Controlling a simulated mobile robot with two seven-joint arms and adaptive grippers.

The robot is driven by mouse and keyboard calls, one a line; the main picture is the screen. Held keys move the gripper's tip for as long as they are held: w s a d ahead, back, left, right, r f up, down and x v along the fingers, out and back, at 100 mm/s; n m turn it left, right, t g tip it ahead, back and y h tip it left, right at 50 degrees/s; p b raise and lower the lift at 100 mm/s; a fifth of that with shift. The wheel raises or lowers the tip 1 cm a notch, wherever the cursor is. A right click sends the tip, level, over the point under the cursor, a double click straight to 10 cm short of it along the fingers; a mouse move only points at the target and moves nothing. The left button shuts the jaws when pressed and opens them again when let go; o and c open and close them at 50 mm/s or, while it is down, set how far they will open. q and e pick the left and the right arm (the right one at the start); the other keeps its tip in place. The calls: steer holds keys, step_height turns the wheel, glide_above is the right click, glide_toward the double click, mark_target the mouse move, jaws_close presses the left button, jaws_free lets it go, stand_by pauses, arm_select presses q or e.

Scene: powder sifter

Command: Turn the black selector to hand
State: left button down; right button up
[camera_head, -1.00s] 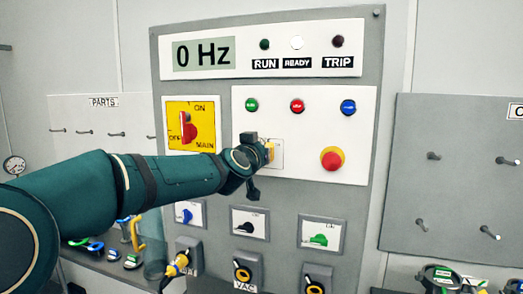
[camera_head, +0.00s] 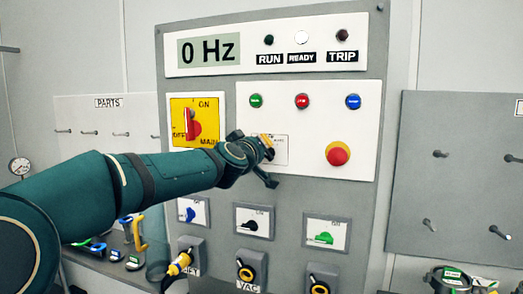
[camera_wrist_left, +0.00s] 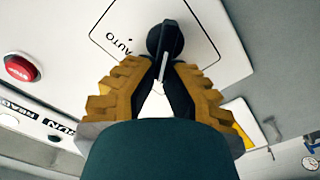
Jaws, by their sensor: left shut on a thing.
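The black selector (camera_wrist_left: 166,41) shows in the left wrist view as a round knob with a long bar handle, on a white plate with the word AUTO printed beside it. My left gripper (camera_wrist_left: 162,82) is shut on the selector's handle, with a ribbed yellow finger on each side. A white pointer mark shows on the handle between the fingers. In the head view my left gripper (camera_head: 266,147) is at the white control panel (camera_head: 300,165) and hides the selector. The HAND label cannot be read. My right gripper is not in view.
The red mushroom button (camera_head: 338,154) is right of my gripper, and the red main switch (camera_head: 191,124) is on its left. Several push buttons sit above. A row of small switches (camera_head: 252,222) is below. The display (camera_head: 208,51) reads 0 Hz.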

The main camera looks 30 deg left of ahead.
arm_select(q)
steer(key=shift+a+n, duration=0.1)
steer(key=shift+n, duration=0.4)
steer(key=c, duration=1)
jaws_free()
steer(key=shift+f, duration=0.1)
steer(key=v, duration=1.2)
